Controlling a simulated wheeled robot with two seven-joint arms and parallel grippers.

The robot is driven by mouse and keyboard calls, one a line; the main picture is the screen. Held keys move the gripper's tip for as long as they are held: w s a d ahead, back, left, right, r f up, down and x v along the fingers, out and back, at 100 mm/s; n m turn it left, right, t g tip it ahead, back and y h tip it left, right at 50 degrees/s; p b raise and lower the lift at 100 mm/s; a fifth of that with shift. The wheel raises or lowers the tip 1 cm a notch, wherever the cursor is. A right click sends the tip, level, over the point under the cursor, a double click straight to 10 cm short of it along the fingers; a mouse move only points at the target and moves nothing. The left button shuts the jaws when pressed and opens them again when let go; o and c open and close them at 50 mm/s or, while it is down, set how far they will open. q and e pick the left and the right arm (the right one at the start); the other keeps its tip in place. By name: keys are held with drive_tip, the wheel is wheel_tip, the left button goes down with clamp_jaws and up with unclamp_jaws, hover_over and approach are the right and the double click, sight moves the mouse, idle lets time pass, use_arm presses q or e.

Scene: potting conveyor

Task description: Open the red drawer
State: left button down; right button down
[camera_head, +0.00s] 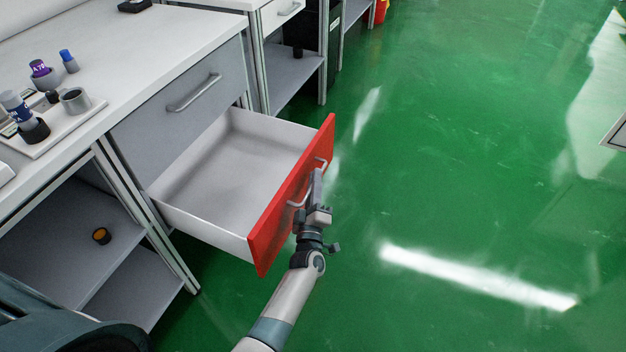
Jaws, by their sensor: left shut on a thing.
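The red drawer (277,221) is pulled well out from the white bench, below a closed grey drawer. Its white inside shows and looks empty. Its bar handle (321,162) runs along the outer side of the red front. My left gripper (316,187) is at the handle, outside the red front, and is shut on the handle. The fingers hide the middle of the handle. My right gripper is not in view.
The closed grey drawer (190,95) sits above the red one. A tray (60,130) with small containers stands on the benchtop. Open shelves (75,245) lie to the left, with a small dark and orange item. The green floor to the right is clear.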

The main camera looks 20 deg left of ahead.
use_arm(q)
drive_tip(key=c, duration=2.1)
unclamp_jaws()
drive_tip(key=shift+s, duration=0.1)
drive_tip(key=v, duration=1.7)
drive_tip(key=shift+s+d, duration=0.1)
